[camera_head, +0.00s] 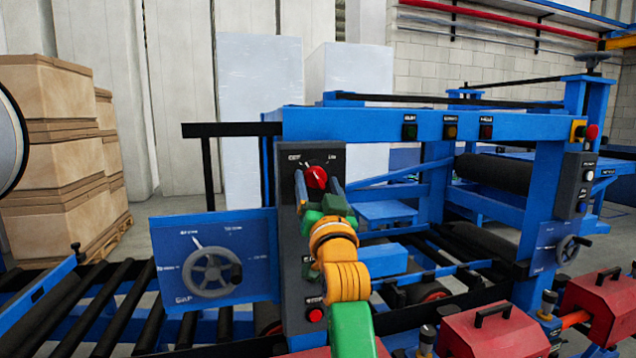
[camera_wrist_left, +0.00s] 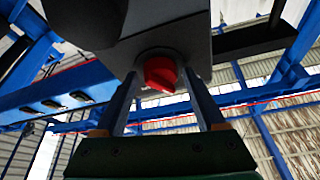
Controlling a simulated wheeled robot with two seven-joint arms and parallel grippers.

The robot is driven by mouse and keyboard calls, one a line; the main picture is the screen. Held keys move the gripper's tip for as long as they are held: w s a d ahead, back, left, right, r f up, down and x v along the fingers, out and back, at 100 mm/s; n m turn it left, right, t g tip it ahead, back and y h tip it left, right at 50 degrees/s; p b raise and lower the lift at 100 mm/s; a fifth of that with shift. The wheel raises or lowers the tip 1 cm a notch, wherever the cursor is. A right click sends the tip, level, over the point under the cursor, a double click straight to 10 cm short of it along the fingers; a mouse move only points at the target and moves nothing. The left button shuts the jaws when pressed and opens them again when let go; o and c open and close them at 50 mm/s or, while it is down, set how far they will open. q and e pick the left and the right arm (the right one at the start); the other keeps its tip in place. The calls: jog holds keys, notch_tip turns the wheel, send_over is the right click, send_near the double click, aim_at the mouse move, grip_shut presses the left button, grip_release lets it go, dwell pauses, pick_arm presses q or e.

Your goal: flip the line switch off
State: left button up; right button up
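The line switch is a red rotary knob (camera_head: 316,177) at the top of a dark grey control box (camera_head: 293,240). Small white lettering flanks it; the right label seems to read "Line", and the left one is unclear. The knob's exact angle is hard to tell. My left gripper (camera_head: 315,184) is in front of the box, its two blue fingers on either side of the knob. In the left wrist view the red knob (camera_wrist_left: 160,73) sits between the fingertips (camera_wrist_left: 161,80), with gaps visible at both sides. The gripper looks open. My right gripper is out of view.
A red push button (camera_head: 315,315) is low on the same box. A blue panel with a grey handwheel (camera_head: 212,272) stands at left. A blue beam (camera_head: 380,125) with indicator lamps runs above right. Red housings (camera_head: 495,330) are at lower right.

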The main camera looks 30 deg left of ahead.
pick_arm(q)
grip_shut()
jog(key=f+n+b, duration=0.1)
jog(key=n+b, duration=0.1)
jog(key=b, duration=0.2)
jog(key=shift+g+y, duration=0.3)
jog(key=shift+w+r+n+g+y+b, duration=0.1)
jog(key=shift+r+n+g+y+b, duration=0.15)
jog(key=shift+n, duration=0.4)
jog(key=shift+r+n+g+y+b, duration=0.15)
jog(key=shift+n+g+y, duration=0.15)
jog(key=shift+n, duration=0.35)
jog(key=shift+o, duration=1.5)
grip_release()
